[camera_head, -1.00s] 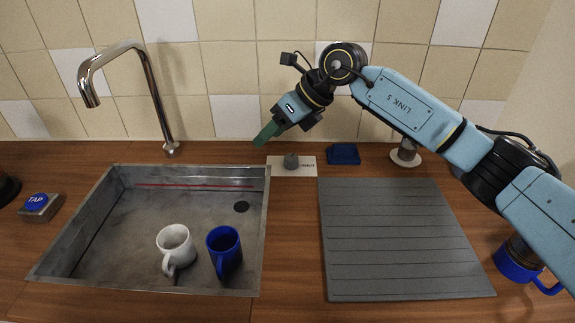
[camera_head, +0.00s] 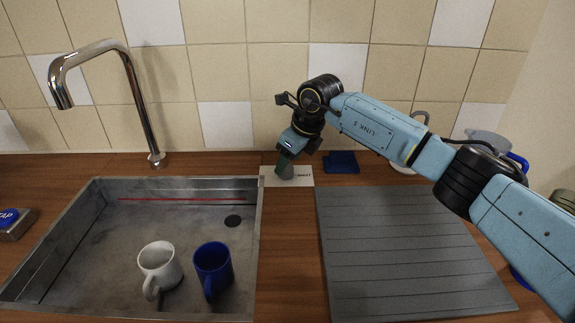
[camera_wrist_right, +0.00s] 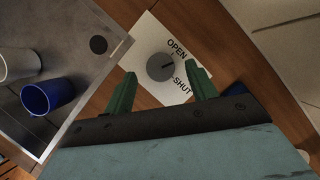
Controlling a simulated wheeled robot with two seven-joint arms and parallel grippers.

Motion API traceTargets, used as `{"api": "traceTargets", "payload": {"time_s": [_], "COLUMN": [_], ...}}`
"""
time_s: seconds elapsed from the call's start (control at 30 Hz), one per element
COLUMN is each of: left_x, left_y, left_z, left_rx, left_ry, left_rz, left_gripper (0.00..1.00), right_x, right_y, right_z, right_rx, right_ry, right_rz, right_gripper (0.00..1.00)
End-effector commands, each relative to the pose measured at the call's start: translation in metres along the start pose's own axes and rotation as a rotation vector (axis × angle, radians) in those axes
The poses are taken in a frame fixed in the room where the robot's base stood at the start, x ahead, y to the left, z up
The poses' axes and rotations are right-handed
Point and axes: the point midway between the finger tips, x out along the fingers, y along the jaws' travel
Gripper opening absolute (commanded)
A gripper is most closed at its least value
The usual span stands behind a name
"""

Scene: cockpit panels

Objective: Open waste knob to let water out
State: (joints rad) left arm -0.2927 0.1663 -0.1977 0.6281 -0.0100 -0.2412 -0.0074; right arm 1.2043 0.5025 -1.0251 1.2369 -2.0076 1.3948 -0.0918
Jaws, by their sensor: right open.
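The waste knob is a round grey knob (camera_wrist_right: 160,67) on a white plate (camera_wrist_right: 148,37) marked OPEN and SHUT, seen in the right wrist view. Its dark pointer line is toward the right, between the two words. In the head view the plate (camera_head: 303,177) lies on the counter right of the sink, and my gripper largely hides the knob. My right gripper (camera_wrist_right: 160,88) is open, its green fingers pointing down on either side of the knob's near edge. I cannot tell whether they touch it. The right gripper also shows in the head view (camera_head: 284,170). My left gripper is out of view.
The steel sink (camera_head: 90,240) holds a white mug (camera_head: 158,266), a blue mug (camera_head: 212,266) and a dark drain hole (camera_head: 233,221). A tap (camera_head: 140,95) stands behind it. A blue sponge-like block (camera_head: 342,161) and a grey ridged mat (camera_head: 400,250) are right of the plate.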

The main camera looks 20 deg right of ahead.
Motion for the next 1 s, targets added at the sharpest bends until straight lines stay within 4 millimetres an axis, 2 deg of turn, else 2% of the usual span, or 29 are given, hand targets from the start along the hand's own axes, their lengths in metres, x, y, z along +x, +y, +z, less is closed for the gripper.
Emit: {"api": "traceTargets", "payload": {"time_s": [0.1, 0.2, 0.5, 0.83, 1.0], "left_x": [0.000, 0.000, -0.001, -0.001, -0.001], "left_y": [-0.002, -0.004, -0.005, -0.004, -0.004], "left_z": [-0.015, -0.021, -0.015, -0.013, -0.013], "left_rx": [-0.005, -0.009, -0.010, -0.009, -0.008], "left_ry": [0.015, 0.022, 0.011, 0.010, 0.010], "left_rz": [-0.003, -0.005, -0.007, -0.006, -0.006], "left_gripper": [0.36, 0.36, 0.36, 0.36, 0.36], "right_x": [0.013, 0.018, 0.020, 0.019, 0.019], "right_y": [0.000, 0.000, 0.000, 0.000, -0.001], "right_z": [0.001, 0.000, 0.000, 0.000, 0.000], "right_rx": [0.000, 0.000, 0.000, 0.000, -0.022], "right_ry": [-0.001, -0.001, -0.001, -0.002, -0.002], "right_rz": [0.001, 0.001, 0.000, 0.000, 0.008], "right_gripper": [0.57, 0.57, 0.57, 0.14, 0.12]}}
